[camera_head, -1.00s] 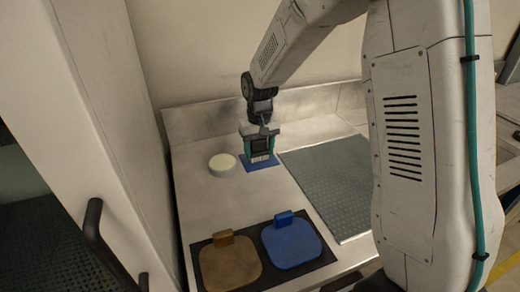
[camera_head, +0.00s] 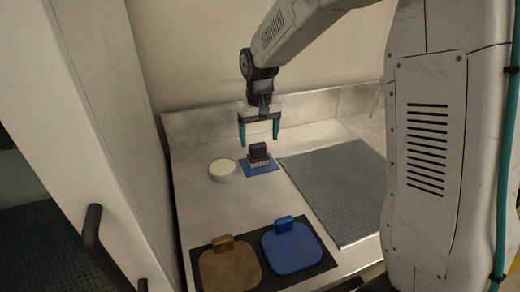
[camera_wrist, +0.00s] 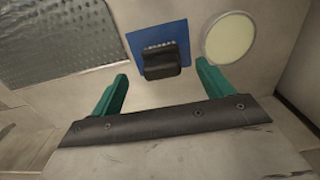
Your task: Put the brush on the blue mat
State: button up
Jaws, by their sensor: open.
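The brush (camera_head: 258,152) has a dark block-like top and pale bristles underneath. It stands on the small blue mat (camera_head: 272,171) on the metal worktop.
A round cream-topped dish (camera_head: 222,169) stands just left of the mat. A grey textured panel (camera_head: 335,185) lies to the right. A cabinet with a dark handle (camera_head: 93,235) stands at left.

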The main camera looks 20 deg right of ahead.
aim_at(260, 146)
notch_tip(260, 146, up, 5)
jog(key=shift+r, duration=0.1)
jog(key=s+d+r, duration=0.1)
jog(key=s+r, duration=0.5)
jog(key=s, duration=0.4)
jog(key=s+d+f+t, duration=0.1)
jog(key=s+d, duration=0.1)
jog(key=s, duration=2.1)
jog(key=shift+s+d, duration=0.15)
jog(key=shift+f, duration=0.1)
